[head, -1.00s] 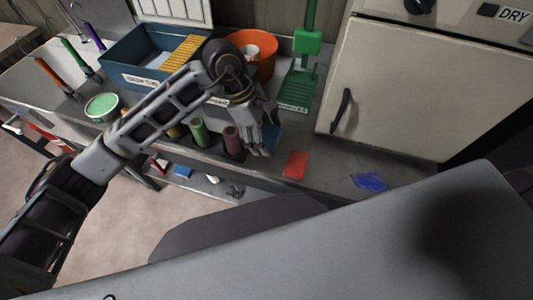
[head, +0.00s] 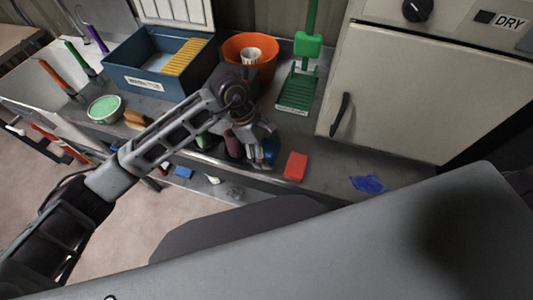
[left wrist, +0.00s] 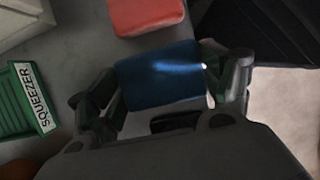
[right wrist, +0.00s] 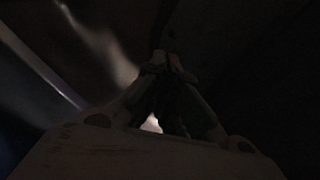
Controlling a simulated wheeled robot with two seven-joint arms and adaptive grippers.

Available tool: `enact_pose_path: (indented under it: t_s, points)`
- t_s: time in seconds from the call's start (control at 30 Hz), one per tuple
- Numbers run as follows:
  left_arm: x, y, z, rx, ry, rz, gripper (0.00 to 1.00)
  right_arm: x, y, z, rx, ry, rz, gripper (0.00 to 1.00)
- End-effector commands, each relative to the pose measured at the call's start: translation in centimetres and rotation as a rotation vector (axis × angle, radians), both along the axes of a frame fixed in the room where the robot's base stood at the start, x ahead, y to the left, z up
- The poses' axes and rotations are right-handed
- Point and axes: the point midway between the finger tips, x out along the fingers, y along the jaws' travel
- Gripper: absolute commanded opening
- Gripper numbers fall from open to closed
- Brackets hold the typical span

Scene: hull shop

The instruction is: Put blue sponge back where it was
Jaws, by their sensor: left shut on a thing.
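The blue sponge (left wrist: 160,78) is between the fingers of my left gripper (left wrist: 165,85), which is shut on it. In the head view the blue sponge (head: 270,151) is partly hidden by my left gripper (head: 262,150), just left of a red sponge (head: 295,166) on the counter. The red sponge also shows in the left wrist view (left wrist: 147,14), with a small gap to the blue one. I cannot tell whether the blue sponge touches the counter. My right gripper (right wrist: 165,62) is dark in its wrist view; its fingertips meet and nothing shows between them.
A green squeezer (head: 296,92) and an orange bucket (head: 236,46) stand behind. A blue bin (head: 135,75) with yellow items and a green-filled bowl (head: 104,109) are at left. A crumpled blue thing (head: 369,184) lies at right. The counter between it and the red sponge is bare.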

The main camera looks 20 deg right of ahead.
Motion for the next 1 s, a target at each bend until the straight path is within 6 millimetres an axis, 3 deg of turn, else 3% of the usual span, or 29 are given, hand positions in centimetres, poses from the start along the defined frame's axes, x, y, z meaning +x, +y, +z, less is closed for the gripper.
enact_pose_path:
  t_s: [0.3, 0.87, 0.9, 1.0]
  points:
    - [0.0, 0.0, -2.7, 0.000, 0.001, 0.000, 0.57, 0.0, -0.8, 0.6, -0.008, 0.000, -0.001, 0.00]
    - [0.0, 0.0, -3.1, 0.001, 0.001, 0.000, 0.57, 0.0, 0.3, 0.1, 0.003, 0.000, -0.004, 0.00]
    - [0.0, 0.0, -3.0, 0.001, 0.001, 0.000, 0.85, 0.0, 0.3, 0.1, 0.003, 0.000, -0.004, 0.00]
    - [0.0, 0.0, -3.0, 0.001, 0.001, 0.000, 0.98, 0.0, 0.3, 0.2, 0.003, 0.000, -0.004, 0.00]
